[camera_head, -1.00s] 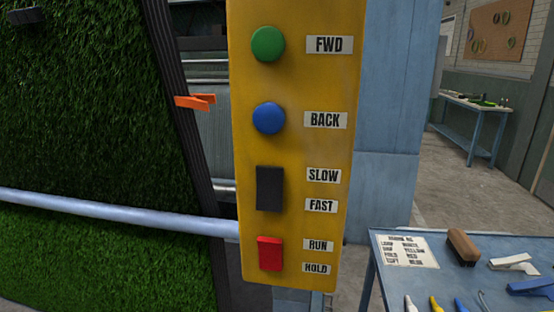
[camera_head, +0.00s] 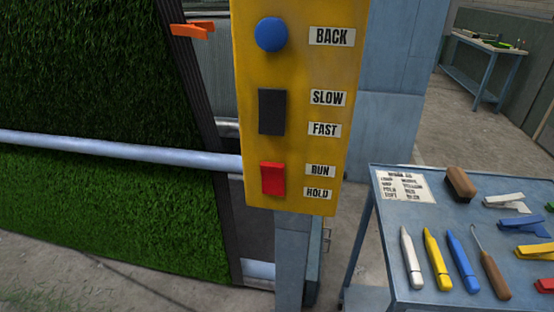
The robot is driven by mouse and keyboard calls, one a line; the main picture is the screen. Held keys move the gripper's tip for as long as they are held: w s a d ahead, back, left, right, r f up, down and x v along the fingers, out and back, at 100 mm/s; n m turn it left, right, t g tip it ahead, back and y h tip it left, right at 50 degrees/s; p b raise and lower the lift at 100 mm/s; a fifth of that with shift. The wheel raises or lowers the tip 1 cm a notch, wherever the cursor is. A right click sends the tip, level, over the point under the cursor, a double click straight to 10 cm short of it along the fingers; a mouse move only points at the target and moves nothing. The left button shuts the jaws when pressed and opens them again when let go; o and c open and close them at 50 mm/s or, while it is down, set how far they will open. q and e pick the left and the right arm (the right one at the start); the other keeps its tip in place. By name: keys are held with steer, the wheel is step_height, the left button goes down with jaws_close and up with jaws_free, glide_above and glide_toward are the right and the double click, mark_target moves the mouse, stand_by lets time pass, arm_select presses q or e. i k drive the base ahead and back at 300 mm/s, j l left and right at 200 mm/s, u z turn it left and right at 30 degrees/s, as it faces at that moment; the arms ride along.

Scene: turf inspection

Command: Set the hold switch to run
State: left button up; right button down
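The hold switch is a red rocker (camera_head: 272,179) at the bottom of the yellow control panel (camera_head: 345,60). The RUN label (camera_head: 320,171) is beside its upper part and the HOLD label (camera_head: 318,193) beside its lower part. I cannot tell for sure which way the rocker is tipped. Above it are the black SLOW/FAST rocker (camera_head: 272,111) and the blue BACK button (camera_head: 270,35). Neither of my grippers is in view.
A blue bench (camera_head: 376,240) at right holds a printed card (camera_head: 405,187), a brush (camera_head: 460,184), markers, a hook tool (camera_head: 490,262) and clips. Green turf (camera_head: 90,80) hangs at left behind a pale rail (camera_head: 120,150). An orange clip (camera_head: 194,30) grips the turf's edge.

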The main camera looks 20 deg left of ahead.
mark_target(272, 174)
steer(key=i+j, duration=0.1)
steer(key=j, duration=0.25)
steer(key=j+z, duration=0.1)
steer(key=j, duration=1.1)
steer(key=k+j, duration=0.15)
steer(key=j, duration=0.2)
steer(key=k+j+z, duration=0.15)
steer(key=j, duration=0.25)
steer(key=k+j, duration=0.2)
steer(key=j, duration=0.15)
